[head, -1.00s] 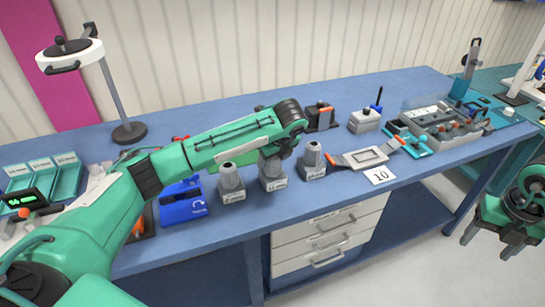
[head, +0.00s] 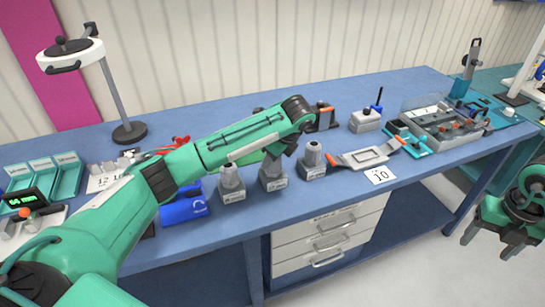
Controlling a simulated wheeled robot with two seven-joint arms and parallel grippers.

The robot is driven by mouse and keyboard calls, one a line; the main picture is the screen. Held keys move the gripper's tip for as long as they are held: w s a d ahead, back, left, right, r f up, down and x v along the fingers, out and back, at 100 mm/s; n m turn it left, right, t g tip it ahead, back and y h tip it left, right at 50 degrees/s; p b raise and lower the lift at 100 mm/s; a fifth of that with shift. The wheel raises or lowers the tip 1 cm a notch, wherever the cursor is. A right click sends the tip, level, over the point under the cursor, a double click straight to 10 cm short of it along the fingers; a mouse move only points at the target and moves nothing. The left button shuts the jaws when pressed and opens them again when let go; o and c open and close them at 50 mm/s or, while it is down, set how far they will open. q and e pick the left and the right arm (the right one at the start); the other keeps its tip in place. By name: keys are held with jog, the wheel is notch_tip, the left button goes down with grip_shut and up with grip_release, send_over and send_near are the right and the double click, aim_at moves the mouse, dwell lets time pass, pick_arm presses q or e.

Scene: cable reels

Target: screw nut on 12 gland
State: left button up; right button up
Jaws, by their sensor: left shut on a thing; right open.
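Three grey glands on square labelled bases stand in a row along the front of the blue bench: a left gland (head: 231,185), a middle gland (head: 272,174) and a right gland (head: 313,161). Their labels are too small to read. My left arm reaches over them from the left. My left gripper (head: 262,156) shows only in part, under the forearm close to the top of the middle gland. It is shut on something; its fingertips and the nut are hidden. My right gripper (head: 490,243) is open and empty, off the bench's right front side.
A grey tray with orange-ended handles (head: 365,157) and a "10" card (head: 380,176) lie right of the glands. A blue box (head: 184,204), teal bins (head: 65,178) and a lamp stand (head: 122,105) are left. A fixture (head: 445,128) is at right.

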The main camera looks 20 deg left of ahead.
pick_arm(q)
jog(key=m, duration=0.2)
jog(key=m+t, duration=0.1)
jog(key=shift+m+t+h, duration=0.3)
jog(key=shift+m, duration=0.1)
jog(key=m+t+h, duration=0.1)
jog(key=m, duration=0.5)
jog(key=m+t+h, duration=0.1)
jog(key=m, duration=0.1)
jog(key=shift+h, duration=0.3)
jog(key=shift+w+m+h, duration=0.1)
jog(key=shift+m+h, duration=0.5)
jog(key=shift+m, duration=1.3)
jog(key=o, duration=1.2)
jog(key=shift+c, duration=0.2)
jog(key=v, duration=1.2)
